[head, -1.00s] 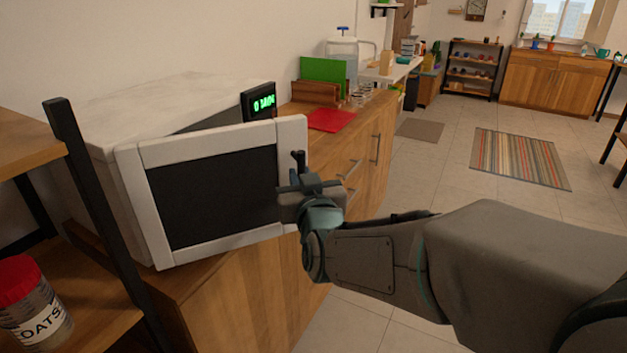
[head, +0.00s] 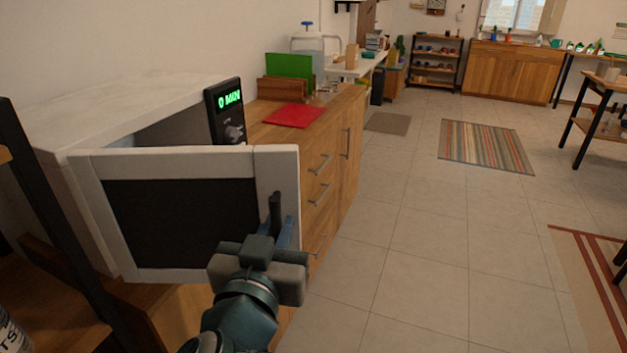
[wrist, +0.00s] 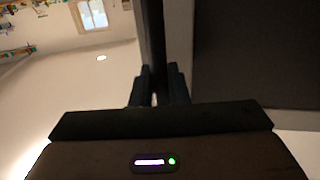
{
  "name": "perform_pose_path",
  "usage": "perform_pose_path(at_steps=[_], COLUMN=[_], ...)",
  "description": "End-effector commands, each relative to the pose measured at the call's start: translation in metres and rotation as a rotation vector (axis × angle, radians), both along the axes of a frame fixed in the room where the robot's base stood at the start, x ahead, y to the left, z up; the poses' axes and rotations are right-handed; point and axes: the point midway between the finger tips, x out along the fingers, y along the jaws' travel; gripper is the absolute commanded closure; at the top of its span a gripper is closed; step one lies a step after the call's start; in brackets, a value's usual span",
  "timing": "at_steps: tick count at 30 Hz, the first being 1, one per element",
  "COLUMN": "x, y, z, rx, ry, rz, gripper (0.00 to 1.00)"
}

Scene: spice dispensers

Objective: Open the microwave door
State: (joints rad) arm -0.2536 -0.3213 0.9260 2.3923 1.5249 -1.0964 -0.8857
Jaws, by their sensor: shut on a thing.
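The microwave (head: 130,105) is a pale box with a lit green display (head: 229,98). Its door (head: 180,205), a white frame around a dark panel, stands partly open, with a dark gap behind its upper edge. My gripper (head: 281,225) is at the door's right edge, shut on the dark upright handle (head: 275,207). In the wrist view the two fingers (wrist: 158,88) close around the dark handle bar (wrist: 152,35), beside the door's pale frame and dark panel (wrist: 250,50). The contact itself is partly hidden by the gripper.
A wooden counter (head: 335,175) with drawers runs back to the right, bearing a red mat (head: 293,116) and a green board (head: 290,72). A dark shelf post (head: 45,215) stands close on the left.

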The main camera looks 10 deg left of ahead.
Motion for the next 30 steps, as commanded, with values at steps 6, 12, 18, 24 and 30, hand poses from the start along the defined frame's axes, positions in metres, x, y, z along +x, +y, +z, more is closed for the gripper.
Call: perform_pose_path(at_steps=[6, 12, 18, 24, 30], x=[-0.029, -0.046, -0.054, -0.055, -0.055], y=[0.002, 0.002, 0.003, 0.003, 0.003], z=[0.0, 0.001, 0.002, 0.003, 0.003], rx=[0.002, 0.003, 0.004, 0.004, 0.004], ry=[-0.004, -0.004, -0.007, -0.007, -0.008], rz=[-0.087, -0.147, -0.177, -0.181, -0.181], gripper=[1.0, 1.0, 1.0, 1.0, 1.0])
